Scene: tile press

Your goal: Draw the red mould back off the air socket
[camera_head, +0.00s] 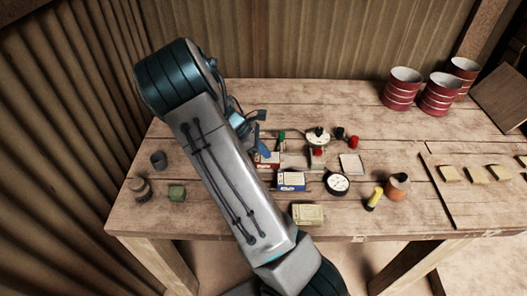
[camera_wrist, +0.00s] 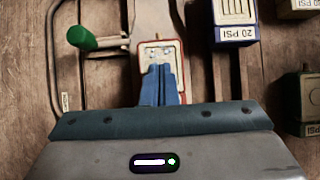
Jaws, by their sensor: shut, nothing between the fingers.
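The red mould (camera_head: 267,159) is a small red-sided block on the table, partly hidden behind my arm in the head view. In the wrist view the red mould (camera_wrist: 143,62) has a pale, speckled top face. My gripper (camera_wrist: 160,68) is shut and empty, its blue fingers over the mould's near part; whether they touch it I cannot tell. In the head view my gripper (camera_head: 257,146) is beside the mould. I cannot make out the air socket clearly in either view.
A green handle (camera_wrist: 82,38) stands left of the mould by a bent metal rod. A blue block (camera_wrist: 235,22) marked 20 PSI is close on the right. A pale block (camera_head: 307,213), a round gauge (camera_head: 337,184) and red cans (camera_head: 440,94) stand farther off.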

